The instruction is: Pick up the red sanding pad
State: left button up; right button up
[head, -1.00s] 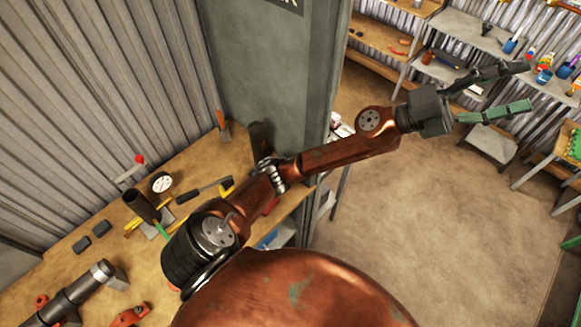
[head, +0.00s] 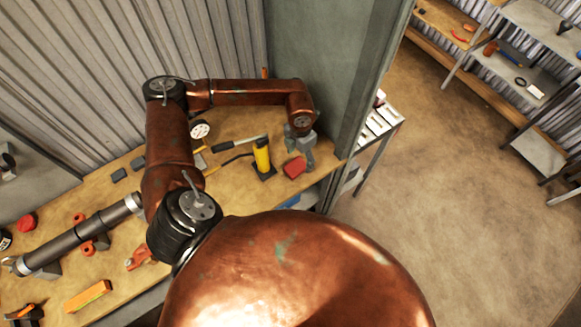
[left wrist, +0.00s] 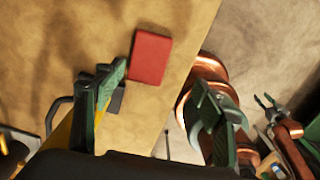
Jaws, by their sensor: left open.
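The red sanding pad (head: 294,167) lies on the wooden workbench near its front right edge. It also shows flat on the wood in the left wrist view (left wrist: 150,57), beyond the fingertips and nearer the left finger. My left gripper (head: 304,150) is above the bench just behind and above the pad, pointing down. In the left wrist view my left gripper (left wrist: 160,88) has its two green fingers wide apart with nothing between them. The pad is not touched as far as I can see.
A yellow cylinder (head: 262,156) on a dark base stands left of the pad. A dark-handled tool (head: 240,143) and a dial gauge (head: 200,130) lie farther left. A grey-green post (head: 345,75) rises behind the bench. Open floor (head: 440,210) lies to the right.

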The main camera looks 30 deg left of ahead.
aim_at(296, 166)
pick_arm(q)
jog(key=shift+s+a+f, duration=0.1)
jog(key=shift+a+f, duration=0.2)
jog(key=shift+f, duration=0.3)
jog(key=shift+s+a+f, duration=0.1)
jog(key=shift+a+f, duration=0.2)
jog(key=shift+f, duration=0.3)
jog(key=shift+w+f+p, duration=0.1)
jog(key=shift+f+p, duration=0.25)
jog(key=f, duration=0.1)
jog(key=f+p, duration=0.1)
jog(key=f, duration=0.1)
jog(key=shift+w+a+f, duration=0.15)
jog(key=shift+a+f, duration=0.05)
jog(key=shift+f, duration=0.65)
pick_arm(e)
jog(key=shift+s+r, duration=0.25)
jog(key=shift+r, duration=0.65)
pick_arm(q)
jog(key=shift+c, duration=0.4)
jog(key=shift+c, duration=0.7)
jog(key=c, duration=0.9)
jog(key=shift+c, duration=0.2)
